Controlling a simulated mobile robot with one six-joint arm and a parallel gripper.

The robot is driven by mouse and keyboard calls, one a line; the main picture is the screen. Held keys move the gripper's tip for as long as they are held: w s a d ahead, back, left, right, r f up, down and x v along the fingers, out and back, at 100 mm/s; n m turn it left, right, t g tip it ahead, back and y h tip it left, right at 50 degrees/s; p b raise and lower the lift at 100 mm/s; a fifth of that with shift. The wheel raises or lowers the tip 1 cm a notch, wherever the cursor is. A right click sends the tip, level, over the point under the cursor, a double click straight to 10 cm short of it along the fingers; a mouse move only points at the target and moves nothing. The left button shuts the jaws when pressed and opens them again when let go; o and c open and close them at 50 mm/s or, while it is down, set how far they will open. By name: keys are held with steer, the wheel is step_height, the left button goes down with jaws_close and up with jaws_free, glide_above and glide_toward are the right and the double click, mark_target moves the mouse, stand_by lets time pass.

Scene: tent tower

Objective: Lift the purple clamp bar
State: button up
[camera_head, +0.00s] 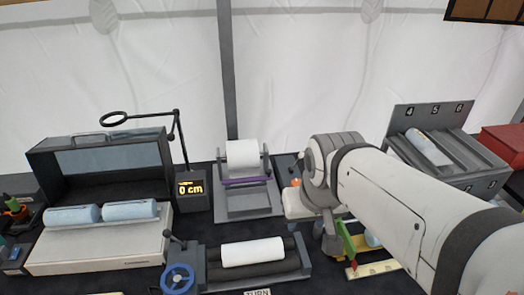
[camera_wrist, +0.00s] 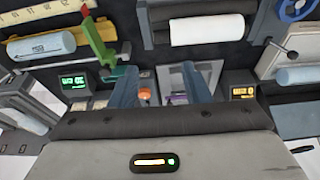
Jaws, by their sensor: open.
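The purple clamp bar (camera_head: 246,181) lies across the front of a grey stand (camera_head: 249,205), below a white roll (camera_head: 242,153). In the wrist view a small purple piece of the bar (camera_wrist: 179,99) shows beside the right finger; the rest is hidden. My gripper (camera_wrist: 160,86) is open, its two grey-blue fingers apart with nothing held between them. In the head view my arm comes in from the right and its end is right of the stand, apart from the bar. The fingertips are not clear there.
A roller device with a white roll (camera_head: 252,252) and a blue handwheel (camera_head: 177,278) stands in front. A display (camera_head: 191,189) and magnifier lamp stand left, by an open case (camera_head: 100,240) with blue rolls. A green pointer (camera_head: 346,239) and yellow ruler are under my arm.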

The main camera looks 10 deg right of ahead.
steer(key=w+r+m+g, duration=0.1)
steer(key=w+r+m, duration=0.1)
steer(key=w, duration=0.8)
steer(key=m+g+b, duration=0.2)
steer(key=m, duration=0.5)
glide_above(269, 170)
steer(key=f, duration=1.2)
steer(key=shift+s, duration=0.2)
steer(key=shift+w+f, duration=0.15)
steer(key=shift+f, duration=0.2)
step_height(269, 170, down, 8)
steer(key=shift+r+p, duration=0.2)
steer(key=shift+p, duration=0.65)
steer(key=shift+c, duration=0.3)
jaws_close()
